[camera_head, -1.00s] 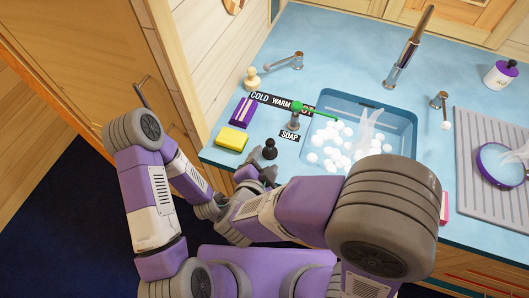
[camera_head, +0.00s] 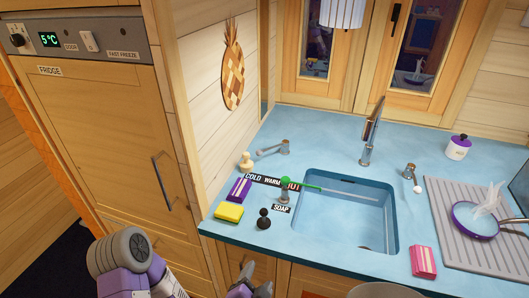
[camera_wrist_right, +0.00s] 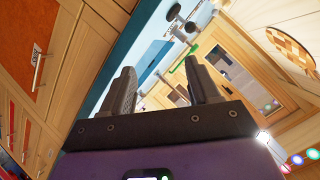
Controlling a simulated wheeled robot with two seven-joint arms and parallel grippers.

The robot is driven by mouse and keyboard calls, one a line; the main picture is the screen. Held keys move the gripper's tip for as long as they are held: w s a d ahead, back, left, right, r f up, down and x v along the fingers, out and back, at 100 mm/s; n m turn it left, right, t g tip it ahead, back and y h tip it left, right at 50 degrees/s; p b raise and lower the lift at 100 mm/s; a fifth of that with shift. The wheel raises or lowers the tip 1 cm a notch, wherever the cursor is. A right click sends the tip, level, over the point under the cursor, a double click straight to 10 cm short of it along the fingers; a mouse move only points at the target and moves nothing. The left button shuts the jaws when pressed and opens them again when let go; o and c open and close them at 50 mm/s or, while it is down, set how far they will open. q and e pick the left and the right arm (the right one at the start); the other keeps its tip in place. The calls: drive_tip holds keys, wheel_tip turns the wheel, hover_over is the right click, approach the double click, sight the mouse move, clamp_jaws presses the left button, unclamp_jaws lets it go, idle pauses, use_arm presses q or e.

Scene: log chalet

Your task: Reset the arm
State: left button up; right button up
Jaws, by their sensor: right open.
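My right gripper (camera_head: 250,283) is low in the middle of the head view, in front of the counter's front edge. In the right wrist view its two dark fingers (camera_wrist_right: 163,85) stand apart with nothing between them. Part of my left arm (camera_head: 122,255) shows at the lower left of the head view. My left gripper is not seen. A grey part of my right arm (camera_head: 388,291) just shows at the bottom edge.
The blue counter (camera_head: 330,262) holds an empty-looking sink (camera_head: 345,215), a yellow sponge (camera_head: 229,212), a black stopper (camera_head: 264,219) and a pink block (camera_head: 423,261). The fridge (camera_head: 100,130) stands left.

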drive_tip(key=w+d+f+n+g+y, duration=0.1)
drive_tip(key=w+d+f+n+g, duration=0.15)
drive_tip(key=f, duration=0.65)
drive_tip(key=w+d+f+n+g+y, duration=0.2)
drive_tip(key=w+d+f+n, duration=0.15)
drive_tip(key=f, duration=0.45)
drive_tip(key=s+d+f+n+g+y, duration=0.2)
drive_tip(key=s+d+f+g, duration=0.3)
drive_tip(key=s+f, duration=0.7)
wheel_tip(320, 180, down, 2)
drive_tip(key=shift+s+d+n+g+y, duration=0.2)
drive_tip(key=shift+n+g+y, duration=0.2)
drive_tip(key=shift+g+y, duration=0.65)
